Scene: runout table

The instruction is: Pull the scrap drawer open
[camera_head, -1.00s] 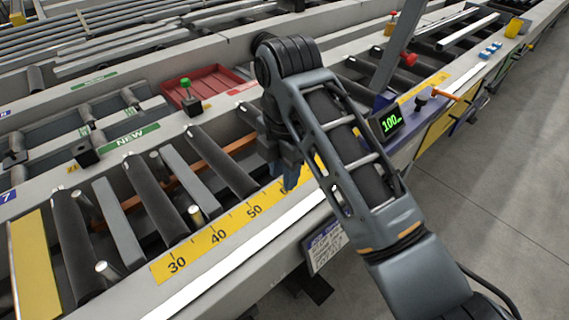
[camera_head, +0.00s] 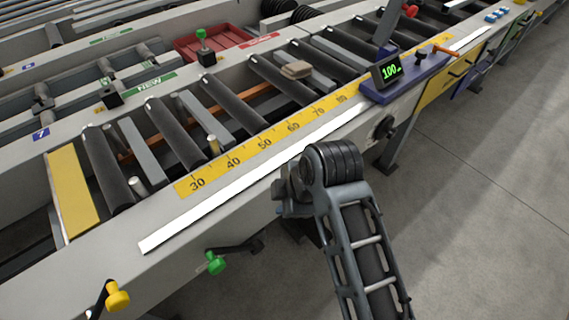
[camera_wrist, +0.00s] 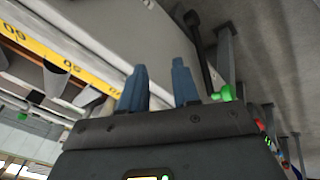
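No drawer can be clearly made out in either view. My gripper (camera_head: 282,208) is low in front of the table's front face in the head view, partly hidden by my own wrist. In the wrist view its two blue fingers (camera_wrist: 159,88) stand apart with nothing between them. They point toward the grey underside and front of the table. A green knob on a dark lever (camera_head: 215,262) sits on the front face, left of my gripper. A green knob also shows just right of the fingers in the wrist view (camera_wrist: 226,93); contact cannot be told.
A yellow knob (camera_head: 117,296) is at the lower left of the front face. The roller table carries a yellow scale (camera_head: 264,144) and a small brown block (camera_head: 296,69). A display (camera_head: 388,70) stands at the right. A red tray (camera_head: 190,48) lies behind. Floor at right is clear.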

